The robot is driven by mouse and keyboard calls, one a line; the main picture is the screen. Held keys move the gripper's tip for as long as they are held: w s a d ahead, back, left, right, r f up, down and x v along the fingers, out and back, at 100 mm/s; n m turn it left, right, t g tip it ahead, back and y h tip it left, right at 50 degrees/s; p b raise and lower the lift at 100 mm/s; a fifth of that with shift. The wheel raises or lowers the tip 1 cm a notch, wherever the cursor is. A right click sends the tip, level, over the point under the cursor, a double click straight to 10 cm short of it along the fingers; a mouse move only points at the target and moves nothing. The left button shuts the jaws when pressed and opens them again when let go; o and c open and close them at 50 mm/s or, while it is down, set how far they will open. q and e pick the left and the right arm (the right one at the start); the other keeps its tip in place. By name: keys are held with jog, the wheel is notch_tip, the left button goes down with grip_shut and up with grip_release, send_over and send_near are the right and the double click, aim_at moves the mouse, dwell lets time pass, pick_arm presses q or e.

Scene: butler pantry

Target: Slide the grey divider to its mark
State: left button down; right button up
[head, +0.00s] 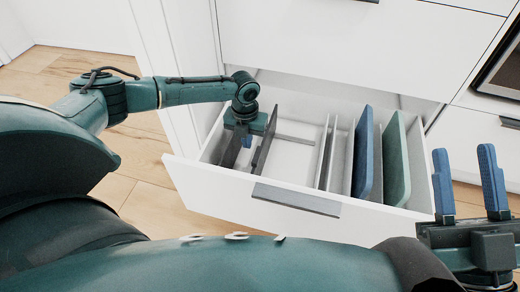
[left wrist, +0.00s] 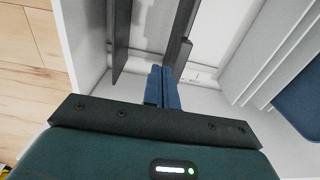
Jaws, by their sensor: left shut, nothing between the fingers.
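Two dark grey upright panels stand in the open drawer, a left one (head: 232,148) and a right one (head: 264,142); I cannot tell for sure which is the task's divider. A faint mark (left wrist: 196,76) shows on the drawer floor right of the fingers. My right gripper (head: 468,180) is open and empty.
The white drawer (head: 225,182) has a dark handle (head: 296,199) on its front. Pale thin dividers (head: 326,152), a blue board (head: 363,152) and a green board (head: 397,160) stand further right. Drawer floor is free between the right dark panel and the pale dividers.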

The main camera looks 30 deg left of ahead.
aim_at(258, 154)
pick_arm(q)
notch_tip(258, 154, down, 6)
jog(key=b, duration=0.3)
jog(key=shift+f, duration=0.2)
dwell(0.8)
jog(key=shift+d, duration=0.1)
jog(key=shift+w+d+r, duration=0.1)
jog(key=shift+w+d, duration=0.1)
jog(key=shift+d, duration=0.55)
jog(key=shift+w+d, duration=0.2)
jog(key=shift+d, duration=0.5)
jog(key=shift+w+d, duration=0.15)
jog(key=shift+d, duration=0.55)
jog(key=shift+w+d, duration=0.15)
jog(key=shift+d, duration=0.55)
